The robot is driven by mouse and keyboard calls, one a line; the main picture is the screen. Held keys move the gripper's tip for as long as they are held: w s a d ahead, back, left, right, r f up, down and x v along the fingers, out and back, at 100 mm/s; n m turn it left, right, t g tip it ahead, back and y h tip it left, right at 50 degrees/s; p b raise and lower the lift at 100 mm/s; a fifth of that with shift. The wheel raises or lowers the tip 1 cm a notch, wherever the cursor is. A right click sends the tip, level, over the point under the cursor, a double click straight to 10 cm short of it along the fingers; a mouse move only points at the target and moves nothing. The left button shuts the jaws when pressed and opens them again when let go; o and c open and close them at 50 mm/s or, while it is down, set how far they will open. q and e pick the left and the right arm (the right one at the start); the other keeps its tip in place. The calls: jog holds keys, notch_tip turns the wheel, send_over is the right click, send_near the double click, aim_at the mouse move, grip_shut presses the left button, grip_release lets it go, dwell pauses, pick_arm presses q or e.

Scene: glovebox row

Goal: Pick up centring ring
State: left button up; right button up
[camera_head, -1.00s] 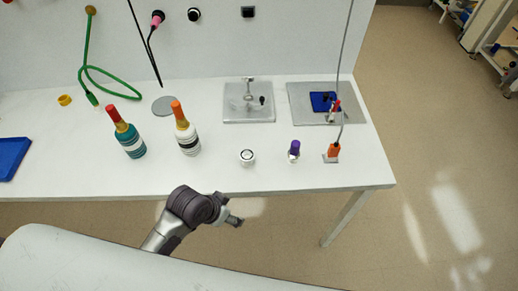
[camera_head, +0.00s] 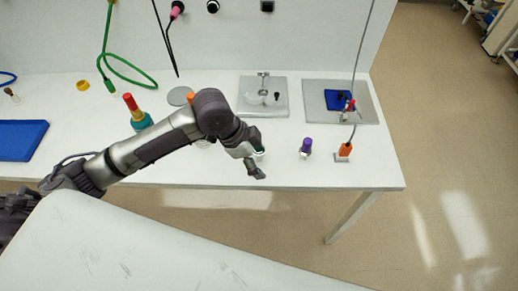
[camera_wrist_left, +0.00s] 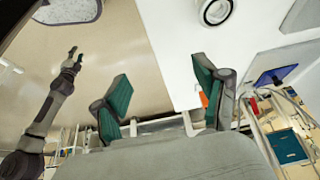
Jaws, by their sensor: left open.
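My left gripper (camera_head: 257,164) is over the front part of the white table in the head view, open and empty. Its two dark green finger pads stand well apart in the left wrist view (camera_wrist_left: 162,85). A small round white piece with a ring-like top, which looks like the centring ring (camera_wrist_left: 215,10), shows at the top edge of the left wrist view, beyond the fingers and apart from them. In the head view the gripper hides nearly all of it. My right gripper (camera_wrist_left: 74,62) shows small at the left of the wrist view; its jaws are unclear.
A purple-topped piece (camera_head: 305,147) and an orange-based piece (camera_head: 343,152) stand right of the gripper on the table (camera_head: 210,176). A grey plate with a fixture (camera_head: 263,108) lies further back. A blue tray (camera_head: 22,140) lies far left.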

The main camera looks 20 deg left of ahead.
pick_arm(q)
jog(key=w+a+r, duration=0.6)
jog(key=a, duration=0.3)
jog(key=shift+g, duration=0.3)
jog(key=p+x, duration=0.1)
jog(key=x, duration=0.3)
jog(key=p+x, duration=0.1)
jog(key=x, duration=0.3)
jog(key=p+x, duration=0.2)
jog(key=x, duration=0.3)
jog(key=shift+w+d+r, duration=0.1)
jog(key=shift+w+d, duration=0.05)
jog(key=shift+w, duration=0.2)
jog(key=shift+w+d+f, duration=0.1)
jog(key=shift+f, duration=0.4)
jog(key=c, duration=1)
